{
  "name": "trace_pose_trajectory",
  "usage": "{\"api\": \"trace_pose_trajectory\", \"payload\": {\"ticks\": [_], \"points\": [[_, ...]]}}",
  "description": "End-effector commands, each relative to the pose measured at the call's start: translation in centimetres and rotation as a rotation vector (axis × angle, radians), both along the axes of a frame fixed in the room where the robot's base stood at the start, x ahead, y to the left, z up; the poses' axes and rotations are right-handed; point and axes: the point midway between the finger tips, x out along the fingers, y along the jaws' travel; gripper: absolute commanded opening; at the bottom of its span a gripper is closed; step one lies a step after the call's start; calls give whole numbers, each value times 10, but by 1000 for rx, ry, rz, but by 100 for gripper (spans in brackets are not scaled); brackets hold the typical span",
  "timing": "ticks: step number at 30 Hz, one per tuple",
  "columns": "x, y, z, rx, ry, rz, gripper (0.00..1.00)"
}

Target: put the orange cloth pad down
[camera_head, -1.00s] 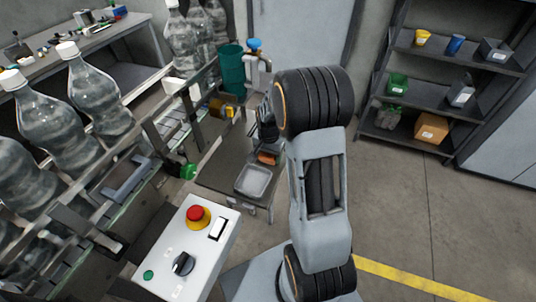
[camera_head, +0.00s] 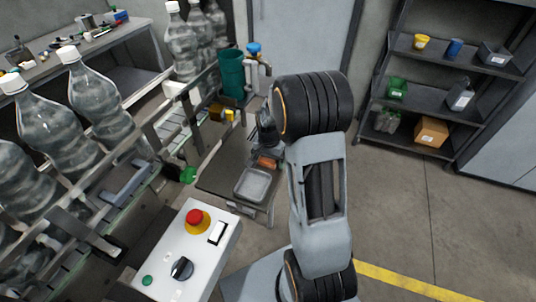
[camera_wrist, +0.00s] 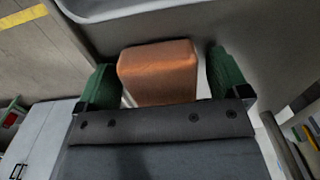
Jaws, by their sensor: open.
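The orange cloth pad (camera_wrist: 158,72) sits between the two green fingers of my gripper (camera_wrist: 162,78) in the wrist view. A gap shows on each side of it, so the fingers are apart from the pad. In the head view the pad (camera_head: 267,162) is a small orange patch on the grey side table (camera_head: 222,178), just behind a shallow metal tray (camera_head: 255,185). My arm hides part of this area, and my gripper (camera_head: 266,146) is only partly visible there. The pad's underside is hidden.
A teal bin (camera_head: 231,73) and a blue-capped dispenser (camera_head: 253,52) stand behind the table. A conveyor with large clear bottles (camera_head: 98,92) runs along the left. A control box with a red button (camera_head: 195,217) is in front. Shelves (camera_head: 440,92) stand at right.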

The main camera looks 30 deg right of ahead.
Motion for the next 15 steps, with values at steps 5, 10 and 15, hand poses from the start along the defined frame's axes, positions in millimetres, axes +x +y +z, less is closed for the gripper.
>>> {"api": "trace_pose_trajectory", "payload": {"ticks": [5, 10, 15], "points": [[1, 0, 22, -2, -6, 0, 94], [1, 0, 55, -1, -6, 0, 94], [1, 0, 86, -2, -6, 0, 94]]}}
